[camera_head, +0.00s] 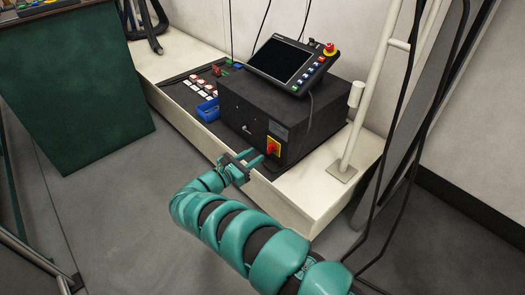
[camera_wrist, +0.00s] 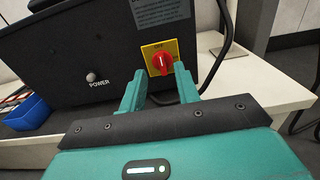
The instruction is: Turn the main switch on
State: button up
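The main switch is a red rotary knob (camera_wrist: 162,63) on a yellow plate, on the front of a black control box (camera_wrist: 85,55). In the wrist view the knob's white mark stands about upright, below a label at the plate's top. In the head view the switch (camera_head: 272,146) is small, on the lower right of the box's front. My gripper (camera_head: 256,160) is in front of the box, close to the switch. In the wrist view its two teal fingers (camera_wrist: 160,82) are apart, just below and either side of the knob, with nothing between them. Contact with the knob does not show.
A tablet-like pendant (camera_head: 284,62) with a red emergency button lies on the box. A blue bin (camera_head: 208,110) and a button panel (camera_head: 196,88) are left of it. A white post (camera_head: 372,90) stands at right. A toggle marked POWER (camera_wrist: 91,76) is left of the switch.

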aim_at(268, 146)
jog(key=shift+b+x, duration=0.75)
jog(key=shift+x, duration=2)
jog(key=shift+c, duration=0.4)
grip_shut()
